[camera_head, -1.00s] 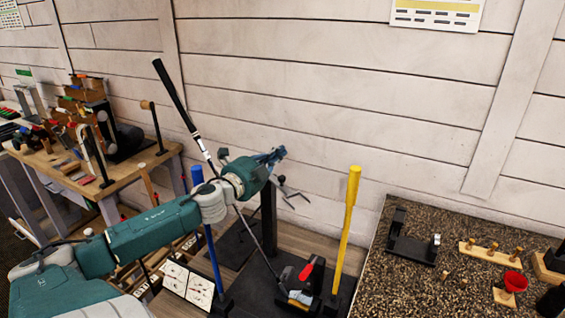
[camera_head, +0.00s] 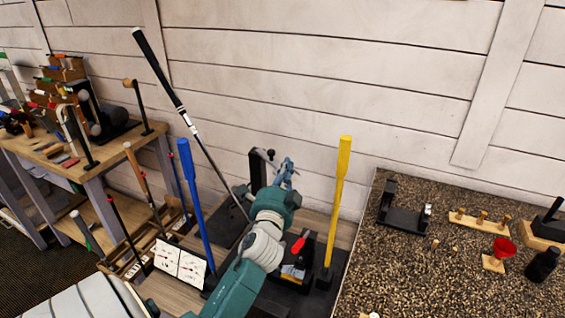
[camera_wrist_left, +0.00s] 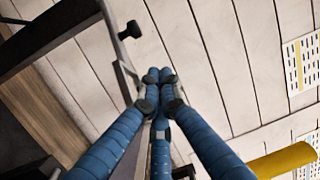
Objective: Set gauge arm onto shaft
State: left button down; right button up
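The golf club has a black grip (camera_head: 158,65) and a thin shaft (camera_head: 215,165), and leans up and left in the head view. A dark upright post (camera_head: 256,172) stands right of the shaft. The gauge arm (camera_head: 268,157) looks like a thin metal piece near the post top; my gripper partly hides it. In the left wrist view, a pale metal bar with a dark knob (camera_wrist_left: 130,31) passes left of the fingertips. My left gripper (camera_head: 286,166) is beside the post; its blue fingers converge with tips together (camera_wrist_left: 159,76). I see nothing between them. My right gripper is out of view.
A yellow upright club (camera_head: 340,190) stands right of my left gripper, and a blue one (camera_head: 190,190) stands left. A speckled counter (camera_head: 390,270) is at right. A wooden bench (camera_head: 70,180) with tools is at left. The plank wall (camera_head: 300,70) is behind.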

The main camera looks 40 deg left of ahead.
aim_at(269, 154)
pick_arm(q)
jog(key=shift+w+a+r+p, duration=0.1)
jog(key=shift+w+a+p, duration=0.5)
jog(key=shift+a, duration=0.4)
jog(key=shift+w+a+p, duration=0.45)
jog(key=shift+w+a, duration=0.2)
jog(key=shift+a, duration=0.3)
jog(key=shift+w+a+r+p, duration=0.1)
jog(key=shift+w+a+p, duration=0.5)
jog(key=shift+a, duration=0.4)
jog(key=shift+w+f, duration=0.1)
jog(key=shift+w, duration=0.1)
